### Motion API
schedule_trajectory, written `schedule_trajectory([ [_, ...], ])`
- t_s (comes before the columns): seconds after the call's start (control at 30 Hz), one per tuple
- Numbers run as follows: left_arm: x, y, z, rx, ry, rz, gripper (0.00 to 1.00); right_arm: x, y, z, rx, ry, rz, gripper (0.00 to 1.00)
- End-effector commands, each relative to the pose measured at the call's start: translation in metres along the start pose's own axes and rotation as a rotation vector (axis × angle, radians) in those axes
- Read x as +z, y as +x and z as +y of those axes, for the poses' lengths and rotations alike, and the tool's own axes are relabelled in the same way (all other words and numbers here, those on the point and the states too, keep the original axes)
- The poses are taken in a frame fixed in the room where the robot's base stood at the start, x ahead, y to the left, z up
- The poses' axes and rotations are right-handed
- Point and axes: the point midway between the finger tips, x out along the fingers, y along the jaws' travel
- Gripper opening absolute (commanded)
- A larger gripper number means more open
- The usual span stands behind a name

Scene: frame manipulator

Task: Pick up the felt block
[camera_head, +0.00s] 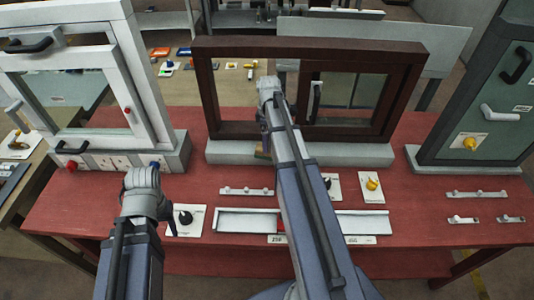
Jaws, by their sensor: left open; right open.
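I cannot clearly make out the felt block. A small olive-brown piece (262,151) shows at the grey base under the brown window frame, partly hidden by my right arm; I cannot tell if it is the block. A small red piece (281,225) shows at the tray beside the same arm. My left gripper (143,182) is at the table's left front, near a black knob; it is open, its fingers mostly hidden. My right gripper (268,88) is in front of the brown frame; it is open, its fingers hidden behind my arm.
The brown window frame (300,48) stands at the back centre. A white window unit (148,85) is at left, a green door panel (490,95) at right. A shallow tray (247,222) and knob plates, one with a yellow knob (372,184), lie on the red table (425,205).

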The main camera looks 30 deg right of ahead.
Motion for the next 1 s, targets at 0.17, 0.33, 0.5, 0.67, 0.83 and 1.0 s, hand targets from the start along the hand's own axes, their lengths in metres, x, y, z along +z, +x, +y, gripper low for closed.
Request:
schedule_trajectory([
  [0.17,-0.001,0.010,0.001,0.000,0.000,0.000,0.55,-0.001,0.010,-0.002,0.000,0.000,0.000,1.00],
  [0.33,-0.002,0.030,0.003,0.000,-0.001,0.000,0.55,-0.003,0.030,-0.005,0.000,-0.001,0.000,1.00],
  [0.5,-0.003,0.049,0.005,0.000,-0.001,0.000,0.55,-0.003,0.050,-0.006,0.000,0.000,0.000,1.00],
  [0.67,-0.003,0.052,0.005,0.000,-0.001,0.000,0.55,-0.003,0.052,-0.005,0.000,0.000,0.000,1.00],
  [0.83,-0.003,0.051,0.005,0.000,-0.001,0.000,0.55,-0.003,0.051,-0.005,0.000,0.000,0.000,1.00],
  [1.0,-0.003,0.051,0.005,0.000,-0.001,0.000,0.55,-0.003,0.051,-0.005,0.000,0.000,0.000,0.81],
])
